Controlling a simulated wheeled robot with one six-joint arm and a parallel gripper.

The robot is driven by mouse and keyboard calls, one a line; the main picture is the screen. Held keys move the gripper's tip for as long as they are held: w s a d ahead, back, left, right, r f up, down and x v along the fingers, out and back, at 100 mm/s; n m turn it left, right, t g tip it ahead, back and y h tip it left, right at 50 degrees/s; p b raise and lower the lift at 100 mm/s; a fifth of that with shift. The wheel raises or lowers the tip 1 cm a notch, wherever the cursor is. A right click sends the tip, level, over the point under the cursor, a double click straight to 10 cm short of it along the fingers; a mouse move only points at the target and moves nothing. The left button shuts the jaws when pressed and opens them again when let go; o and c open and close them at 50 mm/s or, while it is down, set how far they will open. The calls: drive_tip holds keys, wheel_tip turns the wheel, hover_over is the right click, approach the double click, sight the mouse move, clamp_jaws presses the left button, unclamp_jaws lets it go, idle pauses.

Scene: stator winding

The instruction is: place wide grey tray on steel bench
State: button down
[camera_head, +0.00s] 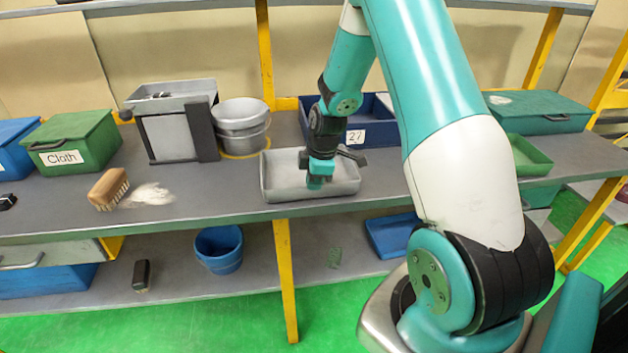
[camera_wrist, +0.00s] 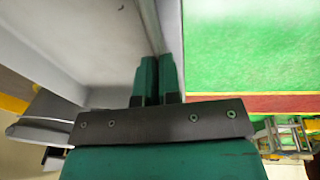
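The wide grey tray (camera_head: 283,190) is at the front edge of the steel bench (camera_head: 225,187), right of the middle. It looks level; whether it touches the bench top I cannot tell. My gripper (camera_head: 316,181) is pointing down at the tray's front wall. In the wrist view, the two green fingers of my gripper (camera_wrist: 159,75) are close together with the tray's rim (camera_wrist: 153,28) running in between them. They look shut on that wall. The tray's inside (camera_wrist: 75,45) shows to the left and looks empty. The fingertips are partly hidden in the head view.
Behind the tray is a blue bin (camera_head: 385,130) labelled 27. Grey buckets (camera_head: 240,125) stand to its left and a green tray (camera_head: 530,160) to its right. A brush (camera_head: 108,189) and white powder (camera_head: 150,195) lie further left. Bench between powder and tray is clear.

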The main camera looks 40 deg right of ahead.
drive_tip(key=c, duration=1.3)
unclamp_jaws()
wheel_tip(320, 180, up, 12)
drive_tip(key=s, duration=0.2)
drive_tip(key=s+a+r+m+y, duration=0.1)
drive_tip(key=s+a+r, duration=0.1)
drive_tip(key=a, duration=0.5)
drive_tip(key=s+a+r, duration=0.1)
drive_tip(key=a+r, duration=0.2)
drive_tip(key=a, duration=0.4)
drive_tip(key=s+a+r+m, duration=0.1)
drive_tip(key=s+a, duration=0.4)
drive_tip(key=s, duration=0.1)
drive_tip(key=s+a+r+m+g+y, duration=0.1)
drive_tip(key=s+a, duration=0.5)
drive_tip(key=s+a+r+m+g+y, duration=0.1)
drive_tip(key=s+a, duration=0.4)
drive_tip(key=s, duration=0.1)
drive_tip(key=shift+s+a+r+b, duration=0.15)
drive_tip(key=shift+r+b, duration=0.1)
drive_tip(key=shift+b, duration=0.15)
